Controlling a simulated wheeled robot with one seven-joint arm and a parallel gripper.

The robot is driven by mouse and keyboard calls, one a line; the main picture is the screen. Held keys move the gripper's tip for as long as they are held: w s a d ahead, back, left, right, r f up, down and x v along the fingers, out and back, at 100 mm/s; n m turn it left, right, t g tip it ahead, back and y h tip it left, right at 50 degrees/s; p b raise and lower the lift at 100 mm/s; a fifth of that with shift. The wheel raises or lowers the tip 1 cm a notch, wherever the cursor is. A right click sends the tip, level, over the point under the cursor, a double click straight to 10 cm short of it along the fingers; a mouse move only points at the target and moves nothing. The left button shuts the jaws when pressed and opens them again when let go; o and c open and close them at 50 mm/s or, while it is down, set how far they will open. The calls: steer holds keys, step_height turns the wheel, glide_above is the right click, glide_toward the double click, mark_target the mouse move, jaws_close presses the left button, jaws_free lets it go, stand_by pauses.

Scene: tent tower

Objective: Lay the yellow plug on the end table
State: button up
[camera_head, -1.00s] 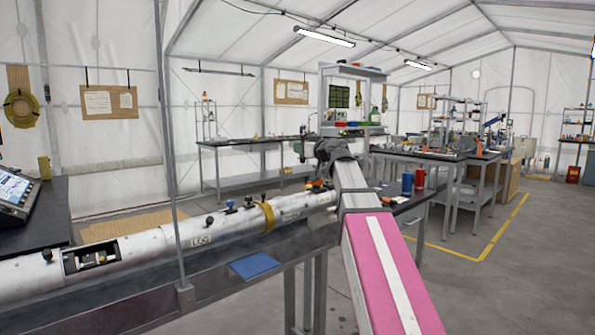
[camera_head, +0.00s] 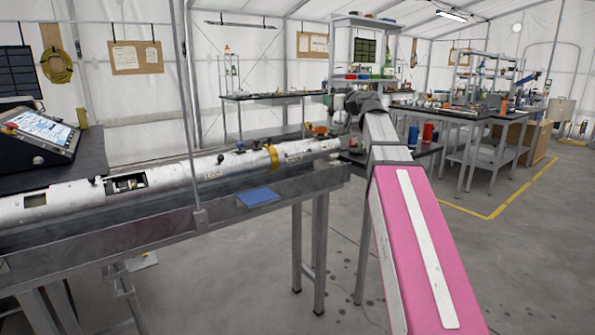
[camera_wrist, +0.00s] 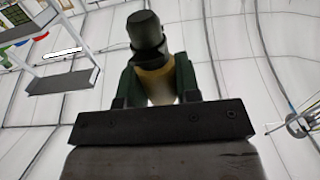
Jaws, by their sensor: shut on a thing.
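In the wrist view my gripper (camera_wrist: 156,85) is shut on a piece with a black knob-like top and a dull yellow body, which I take for the yellow plug (camera_wrist: 155,76). The knob points away from the wrist, and much of the body is hidden between the dark green fingers. In the head view my arm reaches forward past the tube's right end; its wrist hides the fingers and the plug. A dark-topped table (camera_head: 430,150) beyond the tube's end, partly behind my arm, may be the end table.
A long silver tube (camera_head: 230,165) lies on a metal bench with a blue pad (camera_head: 258,197) at its edge. A red canister (camera_head: 428,132) and a blue one (camera_head: 413,135) stand on the dark-topped table. A console (camera_head: 40,135) is at left. Open floor lies at right.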

steer(key=w+d+f+m+t+h, duration=0.1)
steer(key=d+f+m+h, duration=0.2)
steer(key=f+h, duration=0.2)
steer(key=w+d+f+m+t+h, duration=0.1)
steer(key=d+f+m+t+h, duration=0.1)
steer(key=f, duration=0.9)
steer(key=shift+w+d+f+m+h, duration=0.4)
steer(key=shift+d+m+h, duration=0.6)
steer(key=shift+h, duration=0.8)
